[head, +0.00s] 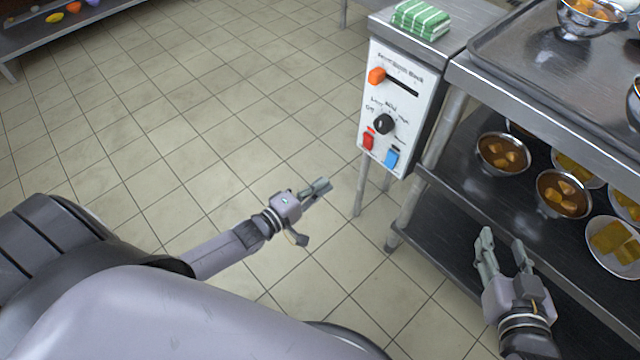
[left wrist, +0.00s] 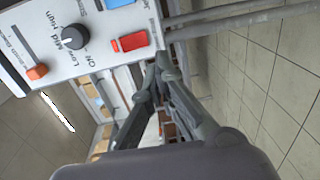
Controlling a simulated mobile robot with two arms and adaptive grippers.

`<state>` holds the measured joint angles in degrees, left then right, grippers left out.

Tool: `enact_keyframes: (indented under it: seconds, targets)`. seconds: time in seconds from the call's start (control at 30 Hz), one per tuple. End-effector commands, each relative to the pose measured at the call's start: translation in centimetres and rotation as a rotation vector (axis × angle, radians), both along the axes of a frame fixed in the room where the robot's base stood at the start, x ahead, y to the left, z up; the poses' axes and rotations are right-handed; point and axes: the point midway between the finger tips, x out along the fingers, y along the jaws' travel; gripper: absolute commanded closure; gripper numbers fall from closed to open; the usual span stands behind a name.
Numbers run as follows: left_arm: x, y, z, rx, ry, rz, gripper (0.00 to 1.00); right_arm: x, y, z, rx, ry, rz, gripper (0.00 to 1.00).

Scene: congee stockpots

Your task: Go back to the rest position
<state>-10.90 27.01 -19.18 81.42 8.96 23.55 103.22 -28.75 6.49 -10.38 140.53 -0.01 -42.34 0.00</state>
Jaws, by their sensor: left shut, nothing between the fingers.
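My left gripper (head: 318,188) is shut and empty, held over open tiled floor to the left of the white control panel (head: 399,104). In the left wrist view its fingers (left wrist: 160,72) come together at the tips, just below the panel (left wrist: 88,32). My right gripper (head: 502,244) is open, with its fingers apart and no object between them. It is at the lower right of the head view, in front of the lower shelf of the steel rack.
The panel has an orange slider (head: 376,76), a black knob (head: 383,124), a red switch (head: 368,139) and a blue switch (head: 391,158). Bowls of brown food (head: 503,152) stand on the rack shelf. A folded green towel (head: 421,19) lies above the panel. Floor at left is clear.

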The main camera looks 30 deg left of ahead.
Motion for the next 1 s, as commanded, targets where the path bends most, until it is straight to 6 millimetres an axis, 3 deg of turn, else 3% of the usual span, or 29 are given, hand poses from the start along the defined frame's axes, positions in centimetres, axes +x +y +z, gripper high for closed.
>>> enact_keyframes:
  seconds: [0.4,0.57,0.8,1.0]
  targets:
    - [0.0,-0.1,0.1,0.004,-0.001,0.000,1.00,0.0,0.0,0.0,0.000,-0.002,0.000,0.60]
    - [-0.2,-2.3,1.2,0.111,-0.023,-0.010,1.00,0.0,0.0,0.1,0.000,-0.002,0.000,0.60]
    - [-1.7,-7.9,6.5,0.584,-0.105,-0.053,1.00,0.0,0.0,0.0,0.000,-0.002,0.000,0.60]
    - [-3.7,-9.4,11.4,0.984,-0.158,-0.106,1.00,0.0,0.0,0.0,0.000,-0.002,0.000,0.60]
